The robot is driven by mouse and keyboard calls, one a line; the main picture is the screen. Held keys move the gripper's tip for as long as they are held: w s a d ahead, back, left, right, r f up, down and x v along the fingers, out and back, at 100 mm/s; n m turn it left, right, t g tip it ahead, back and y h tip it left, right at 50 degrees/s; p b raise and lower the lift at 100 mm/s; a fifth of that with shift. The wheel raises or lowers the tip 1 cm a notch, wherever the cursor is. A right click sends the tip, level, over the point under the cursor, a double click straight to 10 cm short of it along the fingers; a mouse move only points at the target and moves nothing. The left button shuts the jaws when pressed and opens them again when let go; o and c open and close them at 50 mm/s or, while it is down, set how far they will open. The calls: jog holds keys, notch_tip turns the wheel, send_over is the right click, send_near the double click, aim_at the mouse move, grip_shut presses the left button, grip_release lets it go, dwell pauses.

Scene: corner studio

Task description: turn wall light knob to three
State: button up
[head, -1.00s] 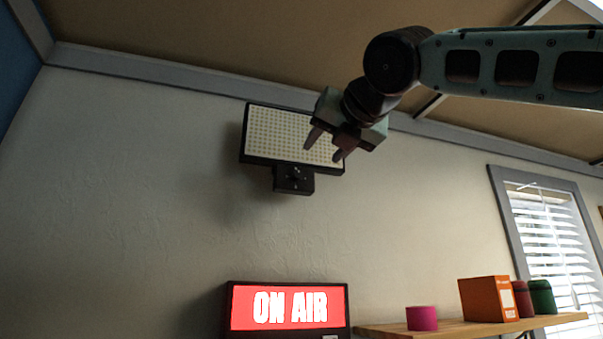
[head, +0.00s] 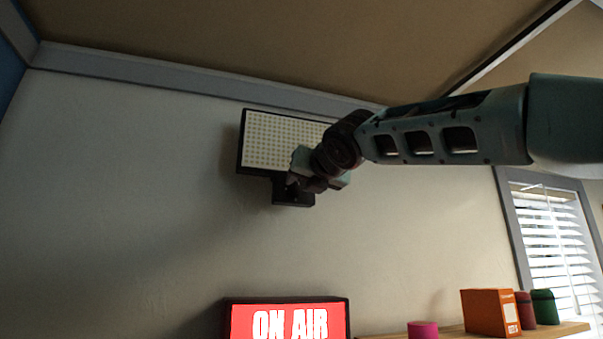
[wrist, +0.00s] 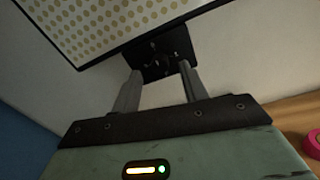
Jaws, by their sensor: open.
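The wall light (head: 268,140) is a dark-framed panel of pale dots high on the wall, with a small black control box (head: 293,198) under it. In the wrist view, the panel (wrist: 100,22) fills the top and the control box (wrist: 172,50) lies beyond my fingertips. A dark knob (wrist: 160,61) with small light marks around it shows on the box; its setting is too small to read. My gripper (head: 298,186) is in front of the box in the head view and hides the knob there. In the wrist view its fingers (wrist: 161,72) are open, one each side of the knob.
A lit red ON AIR sign (head: 288,322) is below the light. A wooden shelf (head: 440,332) at lower right holds a pink roll (head: 423,330), an orange box (head: 488,312), a red can (head: 525,310) and a green can (head: 545,307). A window with blinds (head: 553,240) is at right.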

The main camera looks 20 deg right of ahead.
aim_at(297, 188)
jog(key=shift+w+p, duration=0.35)
jog(key=shift+w, duration=0.75)
grip_shut()
jog(key=shift+m, duration=0.3)
